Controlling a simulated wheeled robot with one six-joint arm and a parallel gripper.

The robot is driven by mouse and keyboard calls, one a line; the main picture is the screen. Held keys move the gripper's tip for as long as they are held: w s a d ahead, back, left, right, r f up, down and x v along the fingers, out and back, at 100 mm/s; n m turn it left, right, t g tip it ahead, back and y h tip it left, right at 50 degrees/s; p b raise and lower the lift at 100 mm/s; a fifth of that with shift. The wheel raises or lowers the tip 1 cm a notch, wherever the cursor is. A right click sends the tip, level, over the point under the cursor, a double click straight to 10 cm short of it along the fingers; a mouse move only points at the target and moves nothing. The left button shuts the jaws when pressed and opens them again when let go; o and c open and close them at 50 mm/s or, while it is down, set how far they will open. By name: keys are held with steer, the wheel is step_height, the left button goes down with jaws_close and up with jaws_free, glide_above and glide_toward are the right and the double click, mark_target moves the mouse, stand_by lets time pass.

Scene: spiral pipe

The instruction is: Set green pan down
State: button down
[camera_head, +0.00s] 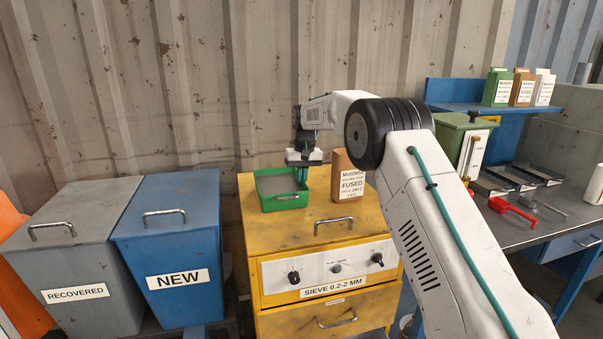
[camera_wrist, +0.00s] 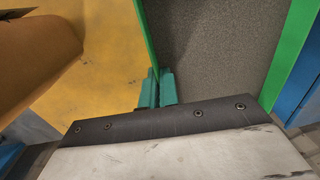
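The green pan (camera_head: 287,201) is a shallow, rectangular tray at the back left of the yellow sieve cabinet's top (camera_head: 300,228). It is level; whether it touches the top or is slightly above it I cannot tell. My gripper (camera_head: 304,175) is over its right side, pointing down. In the wrist view its teal fingers (camera_wrist: 157,88) are close together on either side of the pan's thin green wall (camera_wrist: 148,45), gripping it. The pan's inside (camera_wrist: 215,45) looks grey and speckled; I cannot tell whether that is a layer of grains.
A brown carton labelled FUSED (camera_head: 348,178) stands on the cabinet just right of the pan. The blue NEW bin (camera_head: 168,236) and grey RECOVERED bin (camera_head: 78,245) are left. The cabinet's front top is clear except its handle (camera_head: 334,223). A bench (camera_head: 520,225) is right.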

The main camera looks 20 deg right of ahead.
stand_by(0.3)
steer(key=c, duration=1.7)
jaws_free()
